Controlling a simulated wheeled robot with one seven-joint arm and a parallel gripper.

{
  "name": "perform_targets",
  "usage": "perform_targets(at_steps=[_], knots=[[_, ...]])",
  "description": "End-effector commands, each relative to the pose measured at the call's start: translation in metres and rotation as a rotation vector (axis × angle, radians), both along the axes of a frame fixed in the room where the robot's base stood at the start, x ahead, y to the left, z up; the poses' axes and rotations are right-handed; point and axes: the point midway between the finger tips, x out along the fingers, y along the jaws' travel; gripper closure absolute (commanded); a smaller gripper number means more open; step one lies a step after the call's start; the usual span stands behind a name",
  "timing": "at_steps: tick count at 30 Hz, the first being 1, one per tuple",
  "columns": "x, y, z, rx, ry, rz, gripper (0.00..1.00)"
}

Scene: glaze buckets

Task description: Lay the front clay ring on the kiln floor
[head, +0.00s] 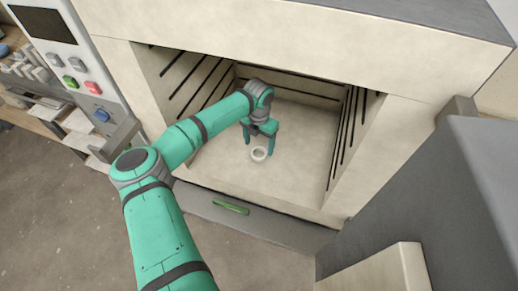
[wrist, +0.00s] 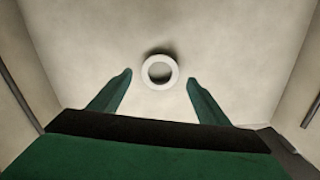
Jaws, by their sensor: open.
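A pale clay ring (head: 259,154) lies flat on the kiln floor (head: 290,176), towards the front of the chamber. It also shows in the wrist view (wrist: 148,82), with a dark shadow along its far edge. My gripper (head: 260,150) is inside the kiln, pointing down. Its two green fingers are spread apart; in the wrist view (wrist: 160,82) the ring appears between and slightly beyond the fingertips. Neither finger touches the ring there. The exact height of the fingertips above the floor is hard to tell.
The kiln's side walls carry dark rods (head: 345,125). A control panel (head: 62,50) with coloured buttons is at the left. The open kiln door (head: 440,200) stands at the right. Shelves with small items (head: 30,75) are at the far left. The kiln floor around the ring is clear.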

Motion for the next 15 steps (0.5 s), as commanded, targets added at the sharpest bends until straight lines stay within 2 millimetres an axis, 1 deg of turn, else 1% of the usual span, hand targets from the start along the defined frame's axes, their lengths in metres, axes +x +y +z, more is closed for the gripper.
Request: perform_targets(at_steps=[1,6,9,12,15], knots=[[0.001,0.001,0.012,0.001,-0.002,-0.001,0.3],[0.001,0.001,0.046,0.001,-0.003,0.0,0.3],[0.0,0.001,0.062,0.001,-0.002,0.0,0.3],[0.0,0.0,0.074,0.0,-0.001,0.001,0.3],[0.0,0.0,0.081,0.0,0.0,0.001,0.3]])
